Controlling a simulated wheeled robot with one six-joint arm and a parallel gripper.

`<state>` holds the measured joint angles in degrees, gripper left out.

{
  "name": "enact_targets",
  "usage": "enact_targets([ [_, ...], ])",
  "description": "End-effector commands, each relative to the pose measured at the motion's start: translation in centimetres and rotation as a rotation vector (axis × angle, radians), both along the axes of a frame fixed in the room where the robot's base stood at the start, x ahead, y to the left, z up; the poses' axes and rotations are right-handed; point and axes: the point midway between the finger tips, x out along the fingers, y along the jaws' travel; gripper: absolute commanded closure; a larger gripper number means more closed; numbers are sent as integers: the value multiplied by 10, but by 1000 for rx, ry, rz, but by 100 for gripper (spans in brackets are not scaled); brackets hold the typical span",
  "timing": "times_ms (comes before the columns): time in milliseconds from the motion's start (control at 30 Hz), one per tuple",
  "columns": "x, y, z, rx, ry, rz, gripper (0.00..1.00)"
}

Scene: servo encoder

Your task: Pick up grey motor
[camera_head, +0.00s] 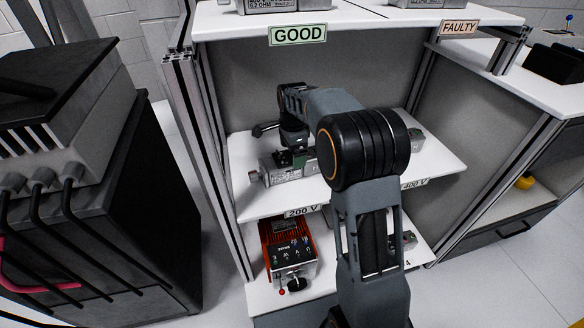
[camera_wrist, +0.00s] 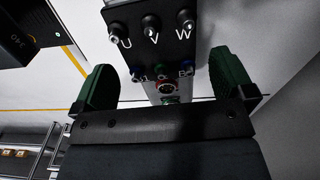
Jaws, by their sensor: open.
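A grey motor (camera_head: 284,171) lies on the left part of the middle shelf (camera_head: 247,204), above the "200 V" label. Its top is partly hidden by my gripper (camera_head: 297,153), which is over it. In the wrist view, a black terminal block (camera_wrist: 150,30) with posts marked U, V and W shows ahead, with small round connectors below it. The two green fingertips of my gripper (camera_wrist: 165,85) are wide apart on either side of the connectors. They appear clear of the connectors, and nothing is held. Whether they touch the motor body cannot be seen.
A second grey part (camera_head: 416,140) sits at the right of the middle shelf, partly behind my arm. A red and black device (camera_head: 288,252) stands on the lower shelf. The upper shelf (camera_head: 355,22) is overhead, and a dark cabinet (camera_head: 85,190) stands at left.

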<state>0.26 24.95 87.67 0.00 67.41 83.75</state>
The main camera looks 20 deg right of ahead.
Motion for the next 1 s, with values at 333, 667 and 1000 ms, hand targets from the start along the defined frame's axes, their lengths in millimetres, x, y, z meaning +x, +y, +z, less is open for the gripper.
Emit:
enact_targets([
  [333, 1, 1, -36, 0, -1, 0, 0],
  [667, 1, 0, -35, 0, -1, 0, 18],
  [1000, 0, 0, -35, 0, 0, 0, 51],
])
